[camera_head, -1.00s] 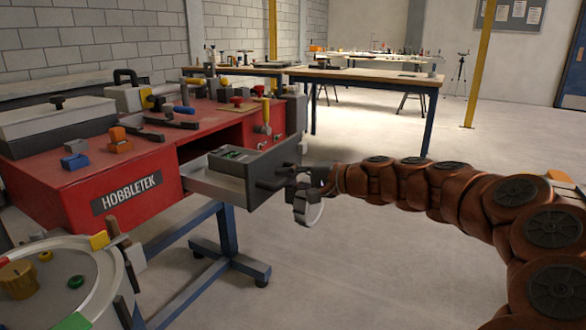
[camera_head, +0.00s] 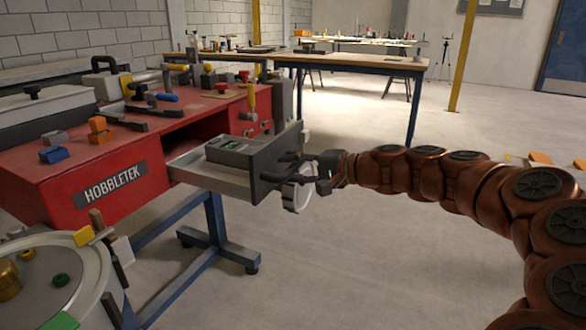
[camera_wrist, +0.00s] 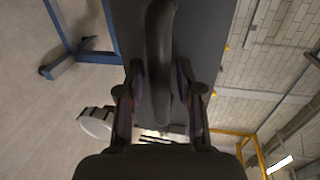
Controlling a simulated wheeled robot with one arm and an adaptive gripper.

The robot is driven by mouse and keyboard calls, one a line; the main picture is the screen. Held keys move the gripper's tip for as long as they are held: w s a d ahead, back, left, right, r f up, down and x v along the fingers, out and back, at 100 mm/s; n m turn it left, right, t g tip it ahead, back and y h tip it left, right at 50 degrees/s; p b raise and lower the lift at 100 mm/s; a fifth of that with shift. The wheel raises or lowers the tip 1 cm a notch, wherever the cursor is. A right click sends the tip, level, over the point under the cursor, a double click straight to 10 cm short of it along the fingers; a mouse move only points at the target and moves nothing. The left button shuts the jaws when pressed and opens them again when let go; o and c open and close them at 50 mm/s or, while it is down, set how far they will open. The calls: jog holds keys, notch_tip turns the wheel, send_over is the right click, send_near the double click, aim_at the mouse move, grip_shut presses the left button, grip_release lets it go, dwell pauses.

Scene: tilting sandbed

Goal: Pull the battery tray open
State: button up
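The battery tray (camera_head: 210,187) is a pale drawer with a dark grey front panel (camera_head: 265,185), and it stands well out of the red HOBBLETEK bench (camera_head: 70,195). A dark bar handle (camera_wrist: 160,50) runs down the front panel in the wrist view. My gripper (camera_head: 308,178) is at this handle on the tray's outer side. In the wrist view, my gripper's fingers (camera_wrist: 160,88) lie on both sides of the handle and appear closed around it.
A round grey drum-like unit (camera_head: 60,280) stands at the front left. A blue stand leg (camera_head: 217,225) is under the tray. A pale wheel-like part (camera_head: 298,192) hangs beside my gripper. A worktable (camera_head: 350,62) stands behind.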

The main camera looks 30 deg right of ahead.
jog(key=shift+o, duration=0.5)
jog(key=shift+d, duration=0.1)
jog(key=shift+s+d+r, duration=0.1)
jog(key=shift+s+d, duration=0.2)
jog(key=shift+s, duration=0.05)
jog(key=v, duration=1.1)
jog(key=shift+a, duration=0.1)
